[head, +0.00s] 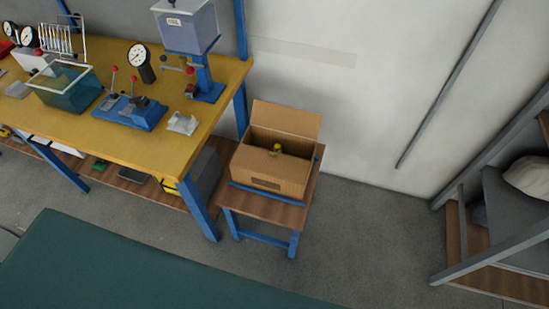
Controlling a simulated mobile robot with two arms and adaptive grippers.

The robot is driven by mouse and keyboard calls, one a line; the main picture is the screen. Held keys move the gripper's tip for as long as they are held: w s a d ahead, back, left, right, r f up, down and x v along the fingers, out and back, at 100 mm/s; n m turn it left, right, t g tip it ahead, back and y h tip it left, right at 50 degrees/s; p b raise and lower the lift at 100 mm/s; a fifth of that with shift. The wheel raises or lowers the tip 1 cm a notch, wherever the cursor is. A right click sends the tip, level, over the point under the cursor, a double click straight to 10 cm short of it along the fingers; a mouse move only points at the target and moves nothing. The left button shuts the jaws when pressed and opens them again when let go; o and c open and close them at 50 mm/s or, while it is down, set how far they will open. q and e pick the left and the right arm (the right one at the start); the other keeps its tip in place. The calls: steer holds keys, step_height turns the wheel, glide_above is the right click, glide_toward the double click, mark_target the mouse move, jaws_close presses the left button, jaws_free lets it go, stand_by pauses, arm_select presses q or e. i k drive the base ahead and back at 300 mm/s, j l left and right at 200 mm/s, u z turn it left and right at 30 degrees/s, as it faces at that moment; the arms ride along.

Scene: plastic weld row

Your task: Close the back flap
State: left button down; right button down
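An open cardboard box (272,180) stands on a small side table with a wooden top and blue legs, right of the workbench. Its back flap (286,119) stands raised, leaning back toward the wall. A front panel or flap faces me with a darker label on it. A small yellow-green thing (277,148) shows at the box opening; I cannot tell what it is. The rest of the box's inside is dark. Neither of my grippers is in view.
The yellow workbench (150,145) at left holds a teal bin (66,88), gauges, a blue fixture (130,112) and a blue press. A shelf rack (490,215) stands at right. Grey floor (365,235) is clear between. A dark green surface (120,270) fills the lower left.

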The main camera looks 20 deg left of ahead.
mark_target(288, 119)
steer(key=i+l+u, duration=0.2)
steer(key=l+u, duration=0.3)
steer(key=i+l+u, duration=0.15)
steer(key=l+u, duration=0.3)
steer(key=l, duration=0.15)
steer(key=l+u, duration=0.5)
steer(key=l, duration=0.1)
